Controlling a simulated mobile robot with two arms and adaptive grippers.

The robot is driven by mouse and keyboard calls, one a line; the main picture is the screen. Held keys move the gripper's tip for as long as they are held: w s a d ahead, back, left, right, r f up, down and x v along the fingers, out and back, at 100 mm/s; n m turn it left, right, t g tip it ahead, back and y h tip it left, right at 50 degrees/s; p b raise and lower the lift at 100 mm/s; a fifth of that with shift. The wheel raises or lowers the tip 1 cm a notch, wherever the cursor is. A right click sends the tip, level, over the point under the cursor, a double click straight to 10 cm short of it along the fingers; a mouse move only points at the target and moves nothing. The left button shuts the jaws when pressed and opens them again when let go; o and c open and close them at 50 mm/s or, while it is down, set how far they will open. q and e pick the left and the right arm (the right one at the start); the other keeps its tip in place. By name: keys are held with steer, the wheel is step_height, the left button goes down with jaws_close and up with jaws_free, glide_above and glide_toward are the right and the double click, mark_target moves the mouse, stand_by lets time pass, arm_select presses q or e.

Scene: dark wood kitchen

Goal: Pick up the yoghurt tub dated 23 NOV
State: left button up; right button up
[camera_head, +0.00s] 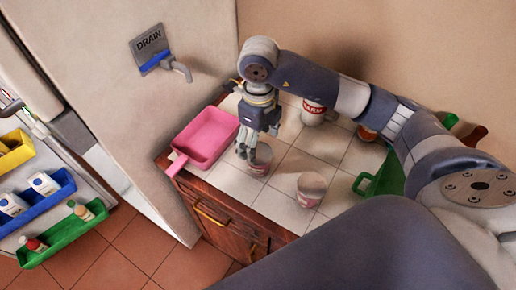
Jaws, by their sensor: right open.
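No date on either tub can be read here. My left gripper is out of view.
A pink pan with a handle (207,137) lies left of the gripper. A white container with red lettering (313,113) stands behind. A green container (385,177) is at the right, partly behind my arm. An open fridge door with bins (72,222) is at left.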

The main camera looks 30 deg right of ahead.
mark_target(259, 153)
steer(key=shift+s+a+f, duration=0.1)
steer(key=shift+s+f, duration=0.1)
steer(key=shift+f, duration=0.4)
steer(key=shift+s+a+f, duration=0.1)
steer(key=shift+s+f, duration=0.05)
steer(key=shift+f, duration=0.45)
steer(key=shift+f+p, duration=0.3)
steer(key=shift+w+f, duration=0.1)
steer(key=shift+f, duration=0.2)
step_height(259, 153, down, 4)
steer(key=shift+f+p, duration=0.15)
steer(key=shift+p, duration=1.1)
steer(key=shift+f, duration=0.35)
steer(key=shift+c, duration=1.1)
steer(key=c, duration=0.9)
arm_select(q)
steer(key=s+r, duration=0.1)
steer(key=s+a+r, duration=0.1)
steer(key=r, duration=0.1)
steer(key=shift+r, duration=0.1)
arm_select(e)
steer(key=shift+c, duration=0.7)
